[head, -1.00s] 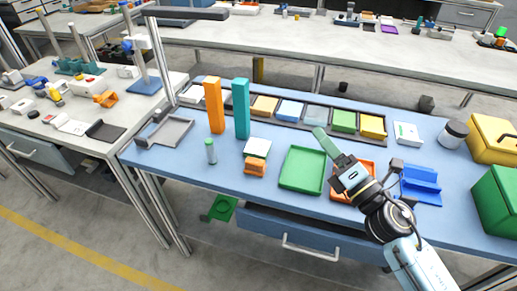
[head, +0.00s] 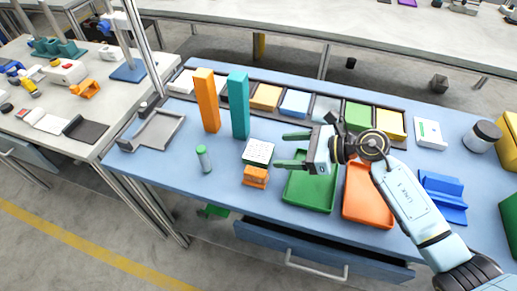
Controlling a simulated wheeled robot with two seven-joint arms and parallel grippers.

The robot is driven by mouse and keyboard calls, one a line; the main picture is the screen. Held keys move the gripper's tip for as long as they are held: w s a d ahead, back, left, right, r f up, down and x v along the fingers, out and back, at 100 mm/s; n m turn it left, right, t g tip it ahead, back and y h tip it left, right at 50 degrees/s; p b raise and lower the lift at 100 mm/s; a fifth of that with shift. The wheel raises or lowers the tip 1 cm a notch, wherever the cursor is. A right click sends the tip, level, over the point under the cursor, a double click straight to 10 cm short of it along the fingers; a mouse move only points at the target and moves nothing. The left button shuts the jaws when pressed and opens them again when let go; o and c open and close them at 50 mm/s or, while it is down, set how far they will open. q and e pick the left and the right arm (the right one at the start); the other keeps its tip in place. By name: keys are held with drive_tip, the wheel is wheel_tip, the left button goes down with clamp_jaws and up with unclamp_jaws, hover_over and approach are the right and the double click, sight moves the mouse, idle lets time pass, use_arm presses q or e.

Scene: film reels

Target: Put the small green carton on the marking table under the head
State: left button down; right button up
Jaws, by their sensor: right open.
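A small green box (head: 359,116), which looks like the green carton, sits in the row of coloured boxes along the back of the blue table. My right gripper (head: 282,150) is open and empty, its two green fingers pointing left. It is above the area between the white dotted block and the green tray, to the left of and nearer than the green box. I cannot tell which surface is the marking table; its head is not clearly in view. My left gripper is not in view.
A green tray (head: 310,192) and an orange tray (head: 367,205) lie at the front. Tall orange (head: 207,101) and teal (head: 239,105) blocks stand left of my gripper. A white dotted block (head: 258,151), an orange piece (head: 255,176) and a green-capped cylinder (head: 204,158) are nearby.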

sight(253, 149)
drive_tip(key=x, duration=0.2)
drive_tip(key=shift+a+f, duration=0.1)
drive_tip(key=shift+a, duration=0.25)
drive_tip(key=shift+w+a+f, duration=0.1)
drive_tip(key=shift+w+a, duration=0.05)
drive_tip(key=shift+a, duration=0.1)
drive_tip(key=shift+w+a+f, duration=0.2)
drive_tip(key=shift+a, duration=0.35)
drive_tip(key=x, duration=0.3)
drive_tip(key=shift+w+a, duration=0.2)
drive_tip(key=shift+a, duration=0.05)
drive_tip(key=shift+a+f, duration=0.1)
drive_tip(key=shift+a, duration=0.1)
drive_tip(key=shift+w, duration=0.1)
drive_tip(key=shift+c, duration=0.3)
drive_tip(key=c, duration=0.4)
drive_tip(key=shift+c, duration=1.3)
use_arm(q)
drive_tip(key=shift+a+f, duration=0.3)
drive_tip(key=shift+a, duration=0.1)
